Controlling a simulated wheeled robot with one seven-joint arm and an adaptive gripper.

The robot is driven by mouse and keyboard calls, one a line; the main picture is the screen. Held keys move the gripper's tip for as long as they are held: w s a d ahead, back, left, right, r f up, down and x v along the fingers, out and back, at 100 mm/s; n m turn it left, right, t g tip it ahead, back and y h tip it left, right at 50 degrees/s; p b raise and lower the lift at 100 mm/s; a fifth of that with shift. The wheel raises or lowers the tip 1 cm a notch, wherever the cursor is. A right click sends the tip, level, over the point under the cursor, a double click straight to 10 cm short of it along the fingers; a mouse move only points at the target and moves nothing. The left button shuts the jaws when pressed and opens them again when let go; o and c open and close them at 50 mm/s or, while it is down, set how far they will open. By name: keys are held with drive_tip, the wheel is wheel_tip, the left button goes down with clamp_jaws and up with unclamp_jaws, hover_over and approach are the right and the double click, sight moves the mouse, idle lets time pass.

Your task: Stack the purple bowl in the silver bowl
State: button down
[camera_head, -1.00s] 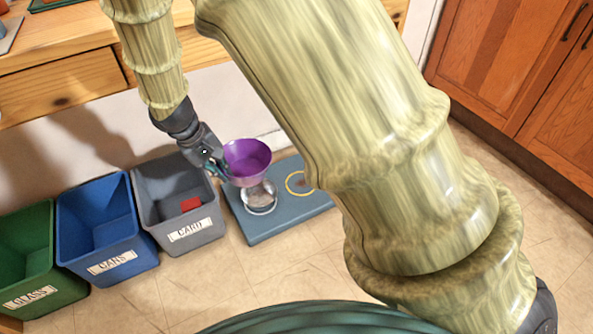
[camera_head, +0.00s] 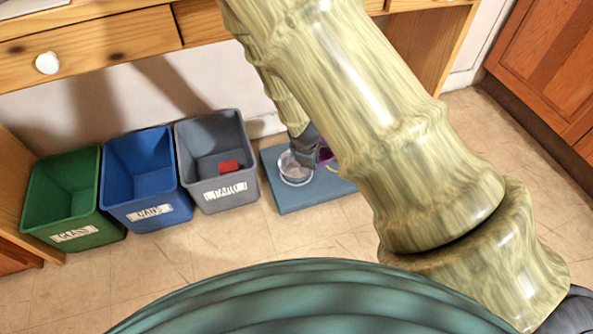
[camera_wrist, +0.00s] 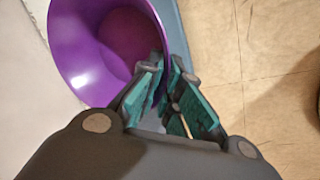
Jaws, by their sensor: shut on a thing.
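The purple bowl (camera_wrist: 95,50) fills the upper left of the wrist view, and its rim is between the fingers of my gripper (camera_wrist: 168,80). In the head view, only a small part of the purple bowl (camera_head: 326,155) shows; my arm hides the rest. My gripper (camera_head: 318,160) is there too, partly hidden by my arm. The silver bowl (camera_head: 295,178) stands on the blue mat (camera_head: 290,202), to the left of the purple bowl and apart from it in the picture. I cannot tell how high the purple bowl is above the mat.
Grey (camera_head: 232,195), blue (camera_head: 150,190) and green (camera_head: 65,215) bins stand left of the mat. A red item (camera_head: 228,166) lies in the grey bin. A wooden desk (camera_head: 110,35) overhangs behind, and wooden cabinets (camera_head: 540,70) stand at the right. The tiled floor in front is clear.

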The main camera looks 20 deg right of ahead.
drive_tip(key=s+d+f+n+y+p, duration=0.1)
drive_tip(key=s+f+n, duration=0.2)
drive_tip(key=f+n, duration=0.25)
drive_tip(key=s+f+n+y, duration=0.2)
drive_tip(key=s+f+n, duration=0.15)
drive_tip(key=f, duration=0.25)
drive_tip(key=n+b, duration=0.2)
drive_tip(key=b, duration=0.3)
hover_over(307, 175)
wheel_tip(307, 175, down, 2)
drive_tip(key=f, duration=0.1)
drive_tip(key=f+b, duration=0.2)
drive_tip(key=shift+w+f+t, duration=0.25)
drive_tip(key=shift+f+t, duration=0.05)
drive_tip(key=shift+f, duration=0.5)
drive_tip(key=c, duration=1.6)
unclamp_jaws()
drive_tip(key=shift+s, duration=0.1)
drive_tip(key=shift+c, duration=0.2)
drive_tip(key=shift+f, duration=0.2)
